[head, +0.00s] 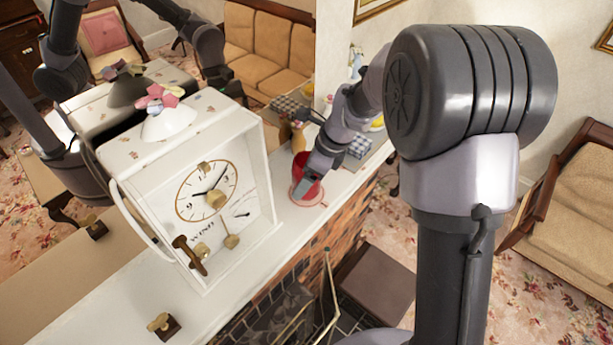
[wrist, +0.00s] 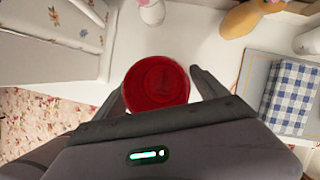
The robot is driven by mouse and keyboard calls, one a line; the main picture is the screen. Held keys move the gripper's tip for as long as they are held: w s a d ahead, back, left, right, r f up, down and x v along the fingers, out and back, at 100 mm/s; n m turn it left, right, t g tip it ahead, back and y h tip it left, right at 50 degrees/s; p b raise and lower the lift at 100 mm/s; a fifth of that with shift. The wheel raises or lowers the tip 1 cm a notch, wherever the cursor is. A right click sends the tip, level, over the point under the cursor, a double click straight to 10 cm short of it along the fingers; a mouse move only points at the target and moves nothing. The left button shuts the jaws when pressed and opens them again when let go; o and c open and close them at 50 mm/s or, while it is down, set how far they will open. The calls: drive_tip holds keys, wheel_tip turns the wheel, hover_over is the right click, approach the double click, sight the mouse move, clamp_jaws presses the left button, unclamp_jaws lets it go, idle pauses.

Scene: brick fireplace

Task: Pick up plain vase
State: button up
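A plain red vase (head: 300,168) stands upright on the white mantel, to the right of the clock in the head view. In the wrist view, I look down into its round open mouth (wrist: 157,82). My gripper (head: 310,185) is low at the vase, with a finger in front of it in the head view. In the wrist view, my gripper (wrist: 160,92) is open, with one finger on each side of the vase. The right finger appears slightly apart from the wall. Contact on the left is hard to tell. The vase's lower part is partly hidden.
A large white clock (head: 190,180) stands left of the vase on the mantel (head: 235,275). A yellow vase (wrist: 243,18), a pink-white vase (wrist: 151,11) and a blue checked cloth (wrist: 291,95) are nearby. A mirror behind reflects the room. The mantel's front edge drops to the brick fireplace.

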drive_tip(key=c, duration=1.6)
